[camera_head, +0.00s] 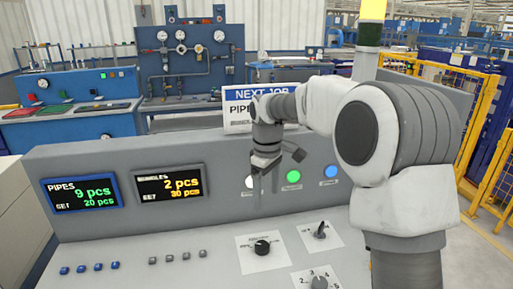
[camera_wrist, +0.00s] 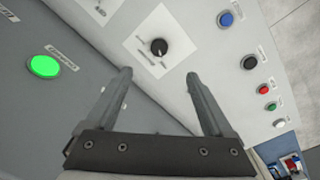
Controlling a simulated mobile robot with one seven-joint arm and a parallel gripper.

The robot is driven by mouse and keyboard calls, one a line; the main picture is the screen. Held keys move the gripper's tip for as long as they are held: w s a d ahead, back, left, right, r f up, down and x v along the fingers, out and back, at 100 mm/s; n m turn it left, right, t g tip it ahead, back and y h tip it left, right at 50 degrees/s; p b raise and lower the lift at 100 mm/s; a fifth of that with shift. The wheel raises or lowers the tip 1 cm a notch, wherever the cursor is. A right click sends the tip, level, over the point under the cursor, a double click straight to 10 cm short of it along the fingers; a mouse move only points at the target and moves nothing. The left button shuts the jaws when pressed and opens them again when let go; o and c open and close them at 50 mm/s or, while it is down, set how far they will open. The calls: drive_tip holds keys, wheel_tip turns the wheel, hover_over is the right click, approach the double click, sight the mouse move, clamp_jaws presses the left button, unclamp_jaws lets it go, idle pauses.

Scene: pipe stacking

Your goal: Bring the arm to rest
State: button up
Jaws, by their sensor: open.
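My arm reaches in from the right in the head view, with my gripper (camera_head: 265,190) hanging in front of the console's upright panel. In the wrist view my gripper (camera_wrist: 160,78) shows two dark fingers spread apart with nothing between them. Beyond the fingers is the grey console (camera_head: 140,250). A black rotary knob (camera_wrist: 159,47) on a white plate shows past the fingertips in the wrist view. My gripper appears apart from the panel and its controls, though the exact gap is hard to tell.
A lit green button (camera_head: 293,177) and a blue button (camera_head: 331,171) sit beside my gripper. Two displays, PIPES (camera_head: 82,193) and BUNDLES (camera_head: 171,186), are at the left. Knobs (camera_head: 262,247) and small buttons lie on the sloped top. A NEXT JOB sign (camera_head: 238,112) stands behind.

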drive_tip(key=s+d+r+m+t, duration=0.1)
drive_tip(key=s+d+r+m, duration=0.1)
drive_tip(key=s, duration=0.7)
drive_tip(key=s+d+r+m+t, duration=0.2)
drive_tip(key=s+d+m, duration=0.3)
drive_tip(key=s, duration=0.5)
drive_tip(key=s+d+r+m+t, duration=0.2)
drive_tip(key=s+d+m, duration=0.1)
drive_tip(key=s, duration=0.6)
drive_tip(key=shift+s+d+r, duration=0.15)
drive_tip(key=shift+s+r, duration=0.15)
drive_tip(key=shift+r, duration=0.1)
drive_tip(key=shift+s+f+m, duration=0.2)
drive_tip(key=shift+s+m, duration=0.1)
drive_tip(key=shift+s, duration=0.05)
drive_tip(key=shift+c, duration=0.4)
drive_tip(key=shift+s+f, duration=0.15)
drive_tip(key=shift+s, duration=0.05)
drive_tip(key=c, duration=0.5)
drive_tip(key=shift+s, duration=0.1)
